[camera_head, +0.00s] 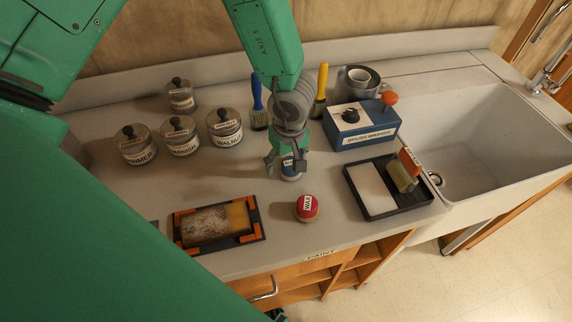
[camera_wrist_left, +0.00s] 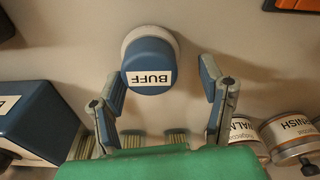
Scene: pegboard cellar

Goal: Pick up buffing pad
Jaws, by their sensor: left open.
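The buffing pad is a round blue piece with a pale base and a white BUFF label; in the left wrist view the buffing pad (camera_wrist_left: 150,62) lies at the top centre. In the head view the buffing pad (camera_head: 291,173) is mostly hidden by my left gripper (camera_head: 286,163), which points down over it on the counter. In the left wrist view my left gripper (camera_wrist_left: 162,75) is open, one finger on each side of the pad's near edge, with visible gaps and no grasp. My right gripper is not in view.
A red-topped round pad (camera_head: 307,207) stands in front. A sanding block on a tray (camera_head: 262,238) lies front left, a black tray (camera_head: 380,213) right. Several labelled jars (camera_head: 225,127) stand left, a blue box (camera_head: 362,127) behind right, a sink (camera_head: 480,135) further right.

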